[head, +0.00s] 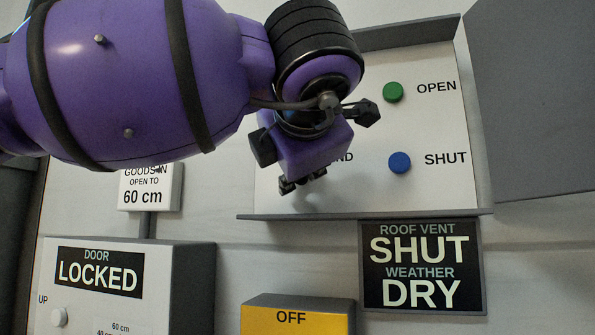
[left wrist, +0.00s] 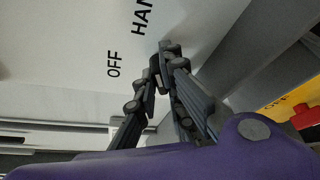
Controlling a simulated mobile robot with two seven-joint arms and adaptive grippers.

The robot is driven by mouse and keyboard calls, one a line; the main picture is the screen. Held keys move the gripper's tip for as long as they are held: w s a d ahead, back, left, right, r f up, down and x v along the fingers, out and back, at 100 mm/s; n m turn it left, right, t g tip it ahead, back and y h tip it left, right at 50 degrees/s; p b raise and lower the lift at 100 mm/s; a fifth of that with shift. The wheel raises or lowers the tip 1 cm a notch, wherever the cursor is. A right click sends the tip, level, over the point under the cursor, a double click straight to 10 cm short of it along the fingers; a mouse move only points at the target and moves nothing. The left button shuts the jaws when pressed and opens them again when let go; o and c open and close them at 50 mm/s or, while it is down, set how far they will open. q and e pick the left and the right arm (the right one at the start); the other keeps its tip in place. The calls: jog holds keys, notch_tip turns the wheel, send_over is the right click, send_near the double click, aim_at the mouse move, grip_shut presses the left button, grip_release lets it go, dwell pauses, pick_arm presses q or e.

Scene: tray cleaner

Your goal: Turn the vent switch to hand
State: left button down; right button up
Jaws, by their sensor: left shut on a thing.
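My left gripper (head: 302,184) is in front of the white vent panel (head: 440,190), and its wrist covers the panel's left part in the head view. In the left wrist view the fingers (left wrist: 165,72) close together at the panel face, beside the printed words OFF (left wrist: 114,64) and HAN (left wrist: 143,15). They are shut on the vent switch, which the fingers almost wholly hide, so I cannot tell which way it points. In the head view only the end of the HAND label (head: 344,157) shows. My right gripper is in neither view.
A green OPEN button (head: 393,91) and a blue SHUT button (head: 400,162) are right of the gripper. A sign (head: 421,265) below reads roof vent SHUT, weather DRY. A grey panel (head: 530,100) stands at the right. A door box (head: 190,290) reads LOCKED; a yellow box (head: 297,322) reads OFF.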

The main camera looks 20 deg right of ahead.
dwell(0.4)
pick_arm(q)
jog(key=c, duration=1.8)
grip_release()
jog(key=shift+c, duration=0.2)
jog(key=shift+s, duration=0.2)
jog(key=v, duration=1.1)
jog(key=shift+s+a, duration=0.2)
jog(key=shift+s, duration=0.15)
